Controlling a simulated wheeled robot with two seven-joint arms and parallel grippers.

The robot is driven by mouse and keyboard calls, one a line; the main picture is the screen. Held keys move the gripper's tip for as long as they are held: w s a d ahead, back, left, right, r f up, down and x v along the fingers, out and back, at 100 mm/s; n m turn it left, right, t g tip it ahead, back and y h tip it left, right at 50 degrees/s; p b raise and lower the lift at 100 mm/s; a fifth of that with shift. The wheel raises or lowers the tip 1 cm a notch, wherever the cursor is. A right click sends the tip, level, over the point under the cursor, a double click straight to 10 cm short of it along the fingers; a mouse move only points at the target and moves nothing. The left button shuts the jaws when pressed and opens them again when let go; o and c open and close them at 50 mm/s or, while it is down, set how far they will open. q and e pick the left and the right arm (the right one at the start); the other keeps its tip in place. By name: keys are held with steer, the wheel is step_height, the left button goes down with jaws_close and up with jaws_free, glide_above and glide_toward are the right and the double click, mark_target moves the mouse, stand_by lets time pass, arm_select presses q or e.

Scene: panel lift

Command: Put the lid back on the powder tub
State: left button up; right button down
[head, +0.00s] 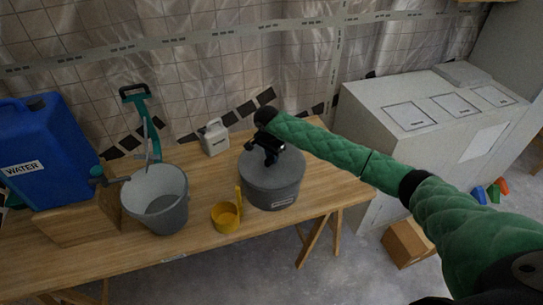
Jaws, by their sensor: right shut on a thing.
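The powder tub (271,195) is a grey round tub on the wooden table, right of its middle. A grey lid (287,170) lies over its top; I cannot tell from here whether it is fully seated. My right gripper (270,158), on the green padded arm, is above the lid's middle and shut on the lid's handle, which it mostly hides. My left gripper is not in view.
A yellow scoop cup (227,217) stands just left of the tub. A grey bucket (157,200), a white canister (215,137) and a blue water container (40,150) are farther left. A white cabinet (385,150) stands right of the table.

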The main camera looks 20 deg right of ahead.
steer(key=shift+p, duration=0.4)
stand_by(0.5)
steer(key=c, duration=1.2)
jaws_free()
steer(key=shift+o, duration=0.4)
steer(key=o, duration=0.4)
steer(key=shift+r+p, duration=3.5)
steer(key=shift+p, duration=0.2)
